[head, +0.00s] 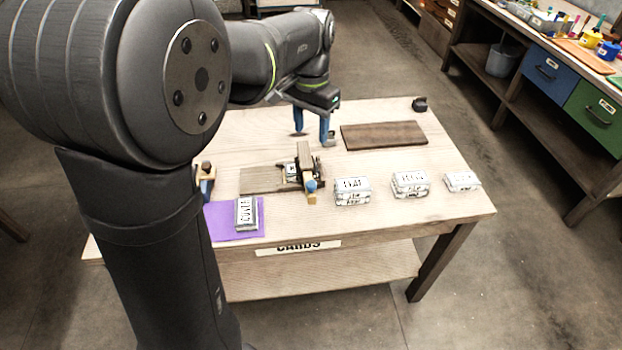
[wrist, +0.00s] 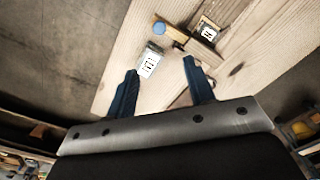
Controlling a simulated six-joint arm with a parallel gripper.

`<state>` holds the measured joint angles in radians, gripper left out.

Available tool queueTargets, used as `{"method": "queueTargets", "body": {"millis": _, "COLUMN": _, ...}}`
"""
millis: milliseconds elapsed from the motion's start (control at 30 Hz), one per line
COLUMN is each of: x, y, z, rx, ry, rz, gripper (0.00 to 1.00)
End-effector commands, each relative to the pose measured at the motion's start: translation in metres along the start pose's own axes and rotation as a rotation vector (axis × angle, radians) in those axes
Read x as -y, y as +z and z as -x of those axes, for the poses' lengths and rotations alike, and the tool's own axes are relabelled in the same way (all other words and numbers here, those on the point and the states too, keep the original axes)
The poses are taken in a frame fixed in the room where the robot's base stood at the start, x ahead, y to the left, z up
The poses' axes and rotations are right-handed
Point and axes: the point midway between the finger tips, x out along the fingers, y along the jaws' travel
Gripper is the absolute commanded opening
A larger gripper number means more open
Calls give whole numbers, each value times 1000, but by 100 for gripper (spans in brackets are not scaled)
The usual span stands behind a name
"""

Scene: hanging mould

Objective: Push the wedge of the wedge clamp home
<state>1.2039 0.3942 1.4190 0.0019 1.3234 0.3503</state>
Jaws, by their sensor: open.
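The wedge clamp (head: 304,165) stands on a light wooden board (head: 258,181) near the middle of the table. A wooden piece with a round blue end (head: 311,185), which may be the wedge, sticks out on its near side. The blue end also shows in the wrist view (wrist: 180,28), near its top. How deep the wedge sits cannot be told. My gripper (head: 311,138) has two blue fingers, open and empty. In the head view it is behind and slightly right of the clamp, apart from it. The fingers also show in the wrist view (wrist: 160,66).
Labelled whitish blocks stand right of the clamp, the nearest being a stack (head: 352,191). A dark board (head: 385,136) lies at the back right. A purple mat (head: 222,222) with a COVER block (head: 246,214) lies front left.

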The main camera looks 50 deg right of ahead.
Motion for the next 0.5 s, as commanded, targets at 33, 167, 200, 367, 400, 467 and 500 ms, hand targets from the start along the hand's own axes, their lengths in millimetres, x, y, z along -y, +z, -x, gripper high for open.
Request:
{"method": "queueTargets", "body": {"millis": 33, "x": 0, "y": 0, "z": -1, "rx": 4, "ry": 4, "rz": -12, "gripper": 49}}
{"method": "queueTargets", "body": {"millis": 167, "x": 0, "y": 1, "z": -13, "rx": 8, "ry": 6, "rz": -19, "gripper": 49}}
{"method": "queueTargets", "body": {"millis": 200, "x": -1, "y": 1, "z": -19, "rx": 9, "ry": 6, "rz": -18, "gripper": 49}}
{"method": "queueTargets", "body": {"millis": 367, "x": -1, "y": 1, "z": -52, "rx": 9, "ry": 5, "rz": -17, "gripper": 49}}
{"method": "queueTargets", "body": {"millis": 400, "x": -1, "y": 2, "z": -61, "rx": 10, "ry": 6, "rz": -17, "gripper": 49}}
{"method": "queueTargets", "body": {"millis": 467, "x": -1, "y": 1, "z": -74, "rx": 9, "ry": 5, "rz": -17, "gripper": 49}}
{"method": "queueTargets", "body": {"millis": 500, "x": -1, "y": 2, "z": -83, "rx": 9, "ry": 5, "rz": -17, "gripper": 49}}
